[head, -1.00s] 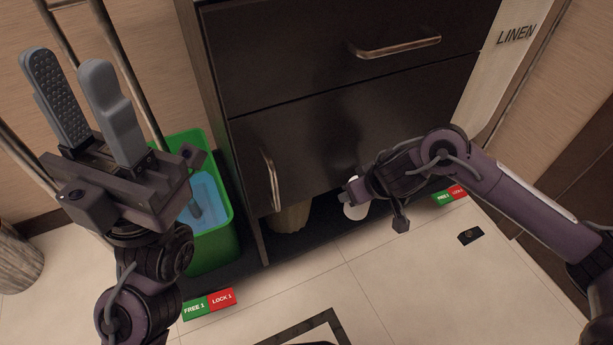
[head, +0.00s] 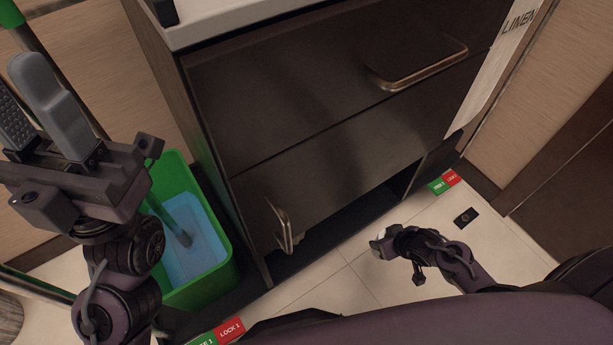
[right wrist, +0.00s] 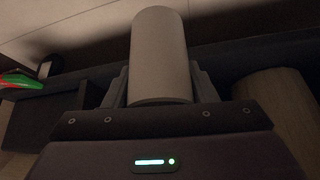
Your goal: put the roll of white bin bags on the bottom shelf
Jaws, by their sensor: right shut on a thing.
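The roll of white bin bags (right wrist: 160,55) is between the fingers of my right gripper (right wrist: 160,88) in the right wrist view. In the head view, my right gripper (head: 382,240) is low over the floor tiles, in front of the dark cabinet (head: 330,140). The white end of the roll (head: 377,248) shows at its tip. The low dark opening (head: 345,222) under the cabinet's lower front is close by on the left; its inside is mostly hidden. My left gripper (head: 42,105) is open, raised and empty at the left.
A green bucket (head: 222,262) with blue water and a mop handle stands left of the cabinet. A tan cylinder (right wrist: 278,110) shows in the right wrist view. Green and red labels (head: 443,183) lie along the cabinet's front. Floor at the right is clear except a small black plate (head: 466,217).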

